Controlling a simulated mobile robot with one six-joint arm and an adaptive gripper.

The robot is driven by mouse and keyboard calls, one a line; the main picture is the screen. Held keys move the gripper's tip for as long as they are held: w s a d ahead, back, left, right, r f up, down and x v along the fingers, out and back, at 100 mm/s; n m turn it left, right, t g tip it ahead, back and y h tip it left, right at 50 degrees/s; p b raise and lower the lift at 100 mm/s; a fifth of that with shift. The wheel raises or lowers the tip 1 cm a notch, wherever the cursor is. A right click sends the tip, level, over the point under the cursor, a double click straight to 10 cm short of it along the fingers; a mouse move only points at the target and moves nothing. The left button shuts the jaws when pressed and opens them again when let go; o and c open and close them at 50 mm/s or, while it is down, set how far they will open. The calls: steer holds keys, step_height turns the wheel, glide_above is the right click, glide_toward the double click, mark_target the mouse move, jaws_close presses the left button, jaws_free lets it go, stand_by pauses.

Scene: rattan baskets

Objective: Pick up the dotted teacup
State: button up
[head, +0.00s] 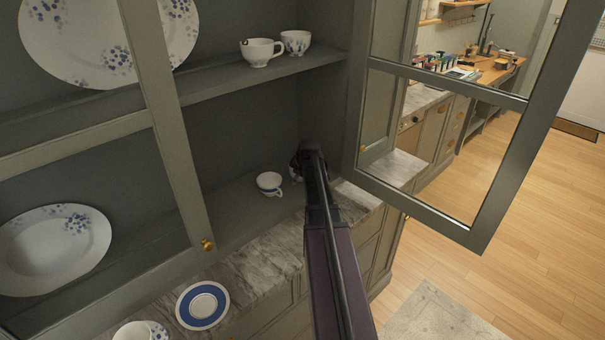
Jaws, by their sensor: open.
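My gripper (299,163) is at the end of my dark arm, inside the cabinet's lower compartment near its right wall. It is small and dark here, but its jaws are open. A small piece of a pale cup-like thing (297,175) shows at the gripper, mostly hidden by it; I cannot tell whether it is dotted or touched. A white cup with a blue band (269,181) sits just left of the gripper on the lower shelf. On the upper shelf stand a white cup (260,54) and a blue-patterned cup (296,43). No dots are clear on any cup.
An open glazed door (485,205) stands right of my arm, and a door frame (170,120) stands left. Floral plates (55,280) lean at left.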

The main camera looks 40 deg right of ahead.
jaws_close()
steer(key=shift+r, duration=0.15)
stand_by(0.4)
step_height(320, 180, up, 3)
steer(key=p, duration=0.3)
steer(key=shift+f, duration=0.2)
steer(key=s+r+p, duration=0.2)
steer(key=s, duration=1.4)
